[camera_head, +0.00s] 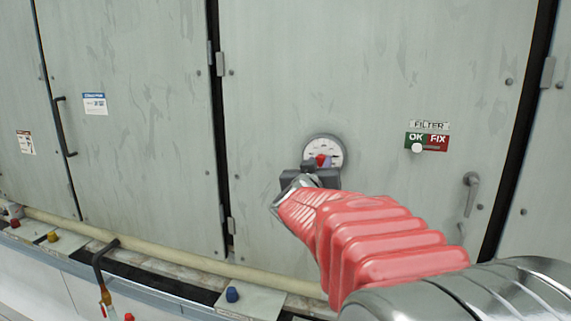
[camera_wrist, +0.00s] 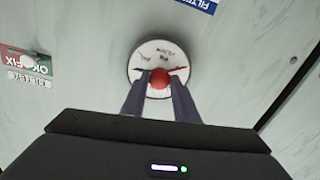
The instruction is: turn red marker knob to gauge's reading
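The round gauge (camera_head: 336,146) with a white dial is on the grey cabinet panel, left of the FILTER label. The red marker knob (camera_head: 320,159) is at the dial's centre; in the wrist view the red knob (camera_wrist: 160,79) shows at the middle of the white dial (camera_wrist: 147,51). My gripper (camera_head: 318,170) is at the gauge face. In the wrist view its two dark fingers (camera_wrist: 160,88) stand on either side of the knob, close to it. I cannot tell whether they touch it.
An OK/FIX slider sign (camera_head: 427,142) is right of the gauge, with a door handle (camera_head: 471,190) farther right. A pale pipe (camera_head: 180,263) and ledge with coloured knobs, including a blue one (camera_head: 232,294), run along the bottom.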

